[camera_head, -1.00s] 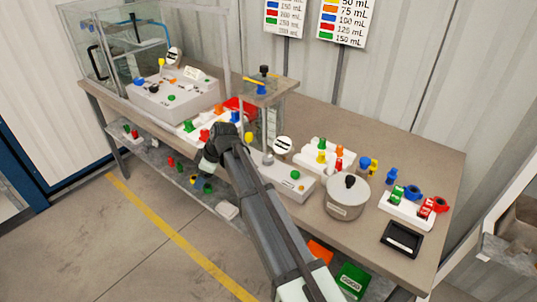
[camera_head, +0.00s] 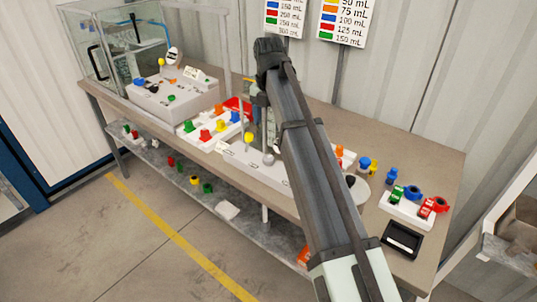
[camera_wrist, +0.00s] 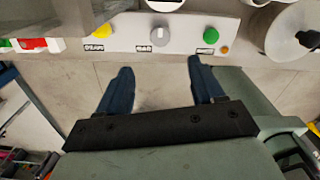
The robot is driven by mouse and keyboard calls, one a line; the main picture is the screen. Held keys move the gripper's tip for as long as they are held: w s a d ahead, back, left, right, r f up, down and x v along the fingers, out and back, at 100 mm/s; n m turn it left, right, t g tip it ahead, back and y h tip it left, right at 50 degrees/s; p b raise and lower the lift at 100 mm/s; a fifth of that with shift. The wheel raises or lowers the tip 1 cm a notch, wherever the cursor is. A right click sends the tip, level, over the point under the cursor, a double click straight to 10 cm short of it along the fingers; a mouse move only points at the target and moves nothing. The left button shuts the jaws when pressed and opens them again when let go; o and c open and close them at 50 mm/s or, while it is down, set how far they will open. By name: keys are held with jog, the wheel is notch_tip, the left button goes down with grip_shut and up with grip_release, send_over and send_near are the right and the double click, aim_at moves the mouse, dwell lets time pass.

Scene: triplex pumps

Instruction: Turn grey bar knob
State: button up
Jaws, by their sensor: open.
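The grey bar knob (camera_wrist: 160,38) shows in the wrist view on the front of a white panel (camera_wrist: 128,30), above a label that seems to read BAR. It also shows in the head view as a small grey knob (camera_head: 268,159). A yellow knob (camera_wrist: 102,31) is to its left and a green button (camera_wrist: 210,35) to its right. My gripper (camera_wrist: 159,66) is open and empty. Its two dark blue fingers point toward the panel, one on each side of the knob's line, with a gap between the fingertips and the panel. My arm hides part of the panel in the head view.
Grey floor (camera_wrist: 155,85) shows between my fingers. The bench (camera_head: 430,150) also holds coloured valves and a black tray (camera_head: 402,239).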

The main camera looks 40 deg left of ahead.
aim_at(268, 157)
notch_tip(268, 157, down, 14)
jog(key=shift+r, duration=0.2)
dwell(0.4)
jog(key=shift+c, duration=0.5)
jog(key=c, duration=1)
jog(key=shift+o, duration=0.2)
